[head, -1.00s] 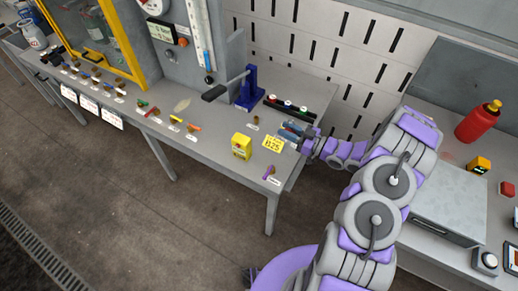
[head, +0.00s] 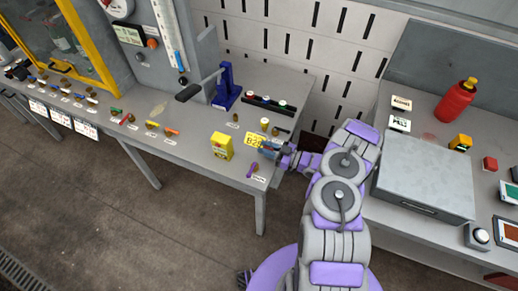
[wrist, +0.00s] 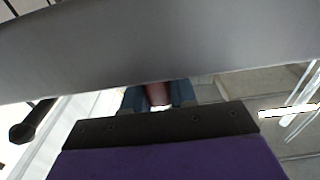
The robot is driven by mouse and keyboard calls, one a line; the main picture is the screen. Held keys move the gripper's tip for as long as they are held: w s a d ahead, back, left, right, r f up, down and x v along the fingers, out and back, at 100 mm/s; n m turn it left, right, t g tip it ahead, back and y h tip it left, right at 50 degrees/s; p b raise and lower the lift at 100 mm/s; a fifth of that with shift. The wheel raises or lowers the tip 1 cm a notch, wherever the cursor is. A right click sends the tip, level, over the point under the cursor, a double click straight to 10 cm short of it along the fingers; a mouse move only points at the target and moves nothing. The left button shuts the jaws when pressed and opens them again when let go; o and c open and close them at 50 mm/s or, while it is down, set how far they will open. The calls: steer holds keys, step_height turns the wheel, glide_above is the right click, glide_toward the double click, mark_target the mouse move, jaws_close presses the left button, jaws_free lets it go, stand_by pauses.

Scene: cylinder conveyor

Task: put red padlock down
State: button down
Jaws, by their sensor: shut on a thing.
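In the wrist view, a reddish piece, which I take to be the red padlock (wrist: 158,94), sits between the two blue fingers of my gripper (wrist: 158,100). Only a small part of it shows; the rest is hidden by my wrist parts. The padlock cannot be made out there. I cannot tell whether it touches the table.
A yellow box (head: 221,146) and a purple item (head: 252,169) lie left of and in front of my gripper. A blue lever press (head: 226,88) stands behind. A second bench on the right carries a grey case (head: 425,178) and a red bottle (head: 455,101).

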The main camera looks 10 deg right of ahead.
steer(key=shift+w+a+f+b, duration=0.35)
steer(key=shift+w+a+b, duration=0.15)
steer(key=shift+a, duration=0.25)
steer(key=shift+w+a+f+b, duration=0.3)
steer(key=shift+w+a+b, duration=0.15)
steer(key=shift+a, duration=0.3)
steer(key=shift+s+d, duration=0.1)
steer(key=shift+d, duration=0.1)
steer(key=c, duration=1.2)
jaws_free()
steer(key=shift+c, duration=0.2)
steer(key=shift+o, duration=0.3)
steer(key=shift+a, duration=0.1)
